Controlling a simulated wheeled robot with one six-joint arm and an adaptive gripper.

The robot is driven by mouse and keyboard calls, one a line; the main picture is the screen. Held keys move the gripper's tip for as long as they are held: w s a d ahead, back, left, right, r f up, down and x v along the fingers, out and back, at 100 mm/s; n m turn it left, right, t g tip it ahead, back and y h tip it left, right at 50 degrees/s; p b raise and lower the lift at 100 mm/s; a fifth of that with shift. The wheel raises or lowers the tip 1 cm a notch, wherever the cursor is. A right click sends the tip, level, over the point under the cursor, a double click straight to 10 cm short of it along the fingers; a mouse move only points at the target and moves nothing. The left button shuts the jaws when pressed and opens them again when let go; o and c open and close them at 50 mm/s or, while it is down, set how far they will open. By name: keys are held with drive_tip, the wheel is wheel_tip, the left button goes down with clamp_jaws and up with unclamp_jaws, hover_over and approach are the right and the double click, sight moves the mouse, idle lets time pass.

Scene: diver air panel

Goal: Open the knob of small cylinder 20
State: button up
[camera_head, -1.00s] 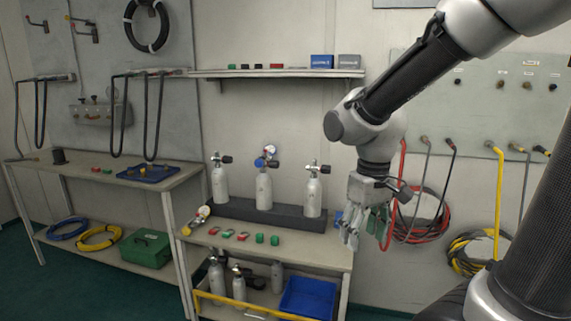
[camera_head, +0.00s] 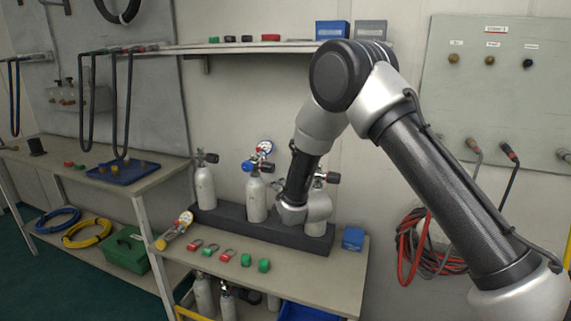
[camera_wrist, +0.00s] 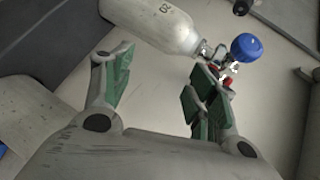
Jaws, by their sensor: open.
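A pale grey small cylinder (camera_wrist: 158,22) with a mark that looks like 20 upside down crosses the top of the wrist view. A metal valve with a round blue part (camera_wrist: 246,46) is at its neck, and a black knob (camera_wrist: 241,7) shows at the top edge. It appears to be the middle cylinder (camera_head: 256,203) in the head view, with a blue regulator and black side knob (camera_head: 267,167). My gripper (camera_wrist: 165,62) is open, with green pads apart and nothing between them. Its right finger overlaps the valve area; contact is unclear. In the head view my wrist hides the fingers.
Another cylinder (camera_head: 204,188) stands left on the dark rack (camera_head: 228,222); a third, with a black knob (camera_head: 333,178), stands right, partly behind my arm. Red and green shackles (camera_head: 227,255) and a blue box (camera_head: 353,238) lie on the bench. A shelf (camera_head: 240,47) overhangs behind.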

sight(273, 170)
wheel_tip(273, 170, up, 6)
drive_tip(key=w+m+t, duration=0.2)
drive_tip(key=m+t, duration=0.1)
drive_tip(key=m, duration=0.1)
drive_tip(key=shift+y, duration=0.4)
drive_tip(key=x, duration=0.7)
drive_tip(key=shift+w, duration=0.4)
drive_tip(key=c, duration=1)
